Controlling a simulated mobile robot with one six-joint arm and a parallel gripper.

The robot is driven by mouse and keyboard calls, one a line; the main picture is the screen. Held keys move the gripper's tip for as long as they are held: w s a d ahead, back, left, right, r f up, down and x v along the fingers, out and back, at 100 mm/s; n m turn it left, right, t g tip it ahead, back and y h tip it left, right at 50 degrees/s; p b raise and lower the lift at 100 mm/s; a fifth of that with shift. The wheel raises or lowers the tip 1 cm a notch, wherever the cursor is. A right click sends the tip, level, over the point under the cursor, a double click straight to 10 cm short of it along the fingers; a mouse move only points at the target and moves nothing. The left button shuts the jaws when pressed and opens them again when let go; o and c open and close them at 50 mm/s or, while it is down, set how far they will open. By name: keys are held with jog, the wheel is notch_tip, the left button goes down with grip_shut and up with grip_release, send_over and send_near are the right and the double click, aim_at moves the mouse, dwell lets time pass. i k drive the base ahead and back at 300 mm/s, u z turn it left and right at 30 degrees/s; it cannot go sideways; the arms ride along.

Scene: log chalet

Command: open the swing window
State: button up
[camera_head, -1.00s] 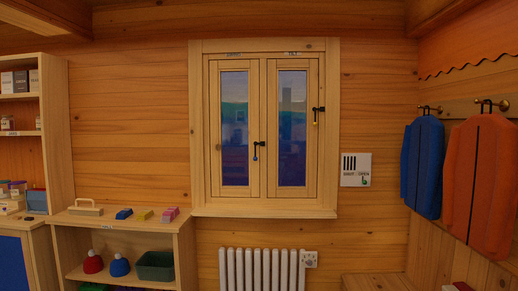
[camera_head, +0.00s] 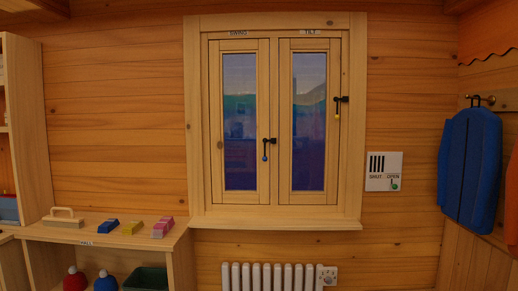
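The swing window (camera_head: 239,196) is the left of two wooden casements in one frame, under a label that reads as SWING. Its black handle (camera_head: 268,148) hangs down with a blue tip on the casement's right side. The casement looks shut, flush in the frame. The tilt window (camera_head: 308,197) is on the right, under a TILT label, also looking shut. Its black handle (camera_head: 338,105) has a yellow tip and sits on its right edge. My gripper is not in view.
A low shelf (camera_head: 125,241) with colored blocks and a wooden-handled item stands at lower left. A white radiator (camera_head: 268,276) is below the window. A wall panel (camera_head: 384,171) marked SHUT and OPEN and a blue hanging garment (camera_head: 469,165) are at right.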

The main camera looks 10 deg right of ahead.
aim_at(261, 47)
jog(key=u, duration=0.15)
jog(key=i, duration=0.75)
jog(key=u, duration=0.85)
jog(key=i, duration=0.65)
jog(key=u, duration=0.35)
